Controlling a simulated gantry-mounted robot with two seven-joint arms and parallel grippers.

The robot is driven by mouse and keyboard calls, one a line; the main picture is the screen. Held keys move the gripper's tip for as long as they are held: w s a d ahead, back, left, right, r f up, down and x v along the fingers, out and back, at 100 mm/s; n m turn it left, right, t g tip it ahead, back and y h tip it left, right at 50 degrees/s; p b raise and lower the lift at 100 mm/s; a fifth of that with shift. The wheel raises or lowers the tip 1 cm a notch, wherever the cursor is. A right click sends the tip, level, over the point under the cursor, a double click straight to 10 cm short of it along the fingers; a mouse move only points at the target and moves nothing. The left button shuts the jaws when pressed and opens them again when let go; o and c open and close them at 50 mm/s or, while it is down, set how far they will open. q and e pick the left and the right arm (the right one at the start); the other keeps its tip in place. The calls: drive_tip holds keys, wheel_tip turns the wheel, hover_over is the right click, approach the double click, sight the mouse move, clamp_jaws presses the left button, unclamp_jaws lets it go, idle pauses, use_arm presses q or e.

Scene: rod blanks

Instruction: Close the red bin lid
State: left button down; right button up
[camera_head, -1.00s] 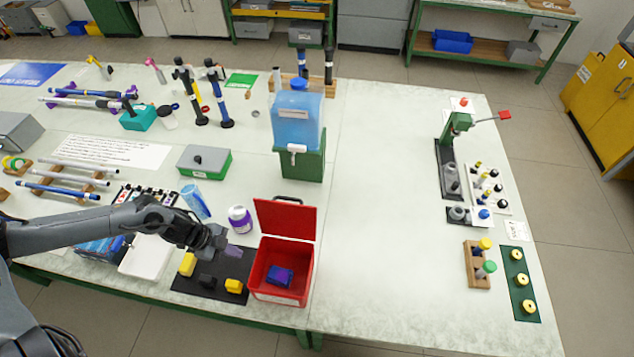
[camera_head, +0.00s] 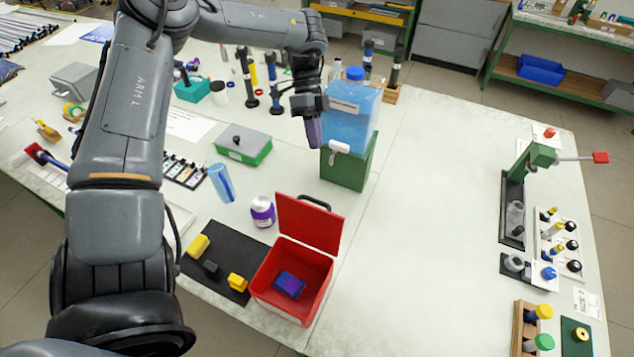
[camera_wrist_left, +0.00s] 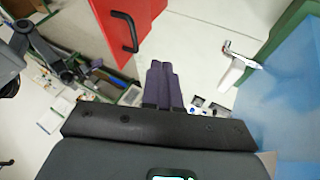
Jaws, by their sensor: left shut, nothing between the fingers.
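The red bin (camera_head: 264,287) stands at the front edge of the table, with a small blue-purple box (camera_head: 289,285) inside it. Its red lid (camera_head: 309,226) is open, standing up at the bin's back edge, with a black handle (camera_head: 315,202) at the top. The lid and handle also show in the left wrist view (camera_wrist_left: 124,32). My left gripper (camera_head: 314,132) is raised behind the lid, beside the blue water tank, pointing down. Its purple fingers (camera_wrist_left: 162,84) are together and empty. My right gripper is not in view.
The blue tank (camera_head: 352,112) on its green stand (camera_head: 345,168) is close to the right of my left gripper. A purple-labelled jar (camera_head: 262,211) and a black mat (camera_head: 217,258) with yellow and black blocks are left of the bin. The table right of the bin is clear.

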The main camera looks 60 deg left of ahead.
use_arm(q)
drive_tip(key=s+d+f+p, duration=0.2)
drive_tip(key=s+d+f, duration=0.2)
drive_tip(key=d+f, duration=0.3)
drive_tip(key=shift+d+f, duration=0.2)
drive_tip(key=shift+f, duration=0.05)
drive_tip(key=shift+s, duration=0.1)
